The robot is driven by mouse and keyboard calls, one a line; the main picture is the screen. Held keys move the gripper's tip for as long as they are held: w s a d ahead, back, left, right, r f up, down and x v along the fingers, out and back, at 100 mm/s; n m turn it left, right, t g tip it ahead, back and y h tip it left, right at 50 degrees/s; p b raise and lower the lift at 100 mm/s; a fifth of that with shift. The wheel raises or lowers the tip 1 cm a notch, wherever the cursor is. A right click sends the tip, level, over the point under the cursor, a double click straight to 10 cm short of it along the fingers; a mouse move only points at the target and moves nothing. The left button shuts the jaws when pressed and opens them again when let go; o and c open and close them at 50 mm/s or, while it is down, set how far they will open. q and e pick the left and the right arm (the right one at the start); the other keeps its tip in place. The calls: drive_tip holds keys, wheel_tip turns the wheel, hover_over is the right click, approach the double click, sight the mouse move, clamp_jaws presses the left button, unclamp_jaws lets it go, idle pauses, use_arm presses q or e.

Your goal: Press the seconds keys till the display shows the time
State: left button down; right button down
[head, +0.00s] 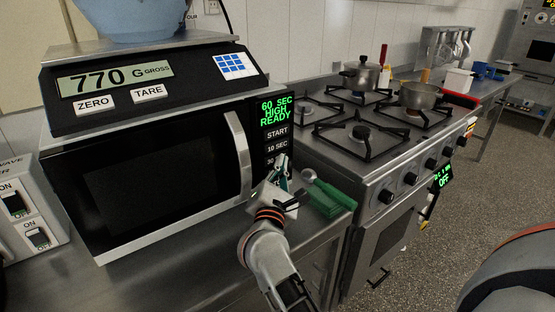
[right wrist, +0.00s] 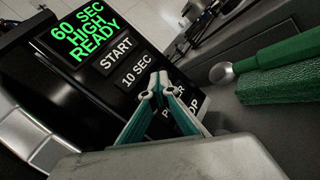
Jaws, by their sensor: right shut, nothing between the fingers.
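The microwave (head: 140,180) stands on the counter, its door closed. Its green display (head: 276,112) reads 60 SEC HIGH READY; the same display shows in the right wrist view (right wrist: 84,32). Below it are the START key (right wrist: 116,55) and the 10 SEC key (right wrist: 136,72). A key starting with "30" (head: 270,161) is partly covered by my right gripper (head: 283,160). Its fingertips (right wrist: 157,82) are together and empty, over the panel just below the 10 SEC key. I cannot tell whether they touch it. POWER and STOP keys lie partly hidden behind the fingers. My left gripper is not in view.
A scale (head: 190,85) reading 770 sits on the microwave with a blue bowl (head: 130,20) on it. A green object (head: 326,199) and a round metal spoon end (head: 308,175) lie just right of my gripper. A gas stove (head: 340,140) with pots stands further right.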

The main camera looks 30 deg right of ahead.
drive_tip(key=shift+s, duration=0.8)
drive_tip(key=shift+s+d+p, duration=0.15)
drive_tip(key=shift+s, duration=1.1)
drive_tip(key=shift+s+d+p, duration=0.1)
drive_tip(key=shift+s+p, duration=0.05)
drive_tip(key=shift+s, duration=1.1)
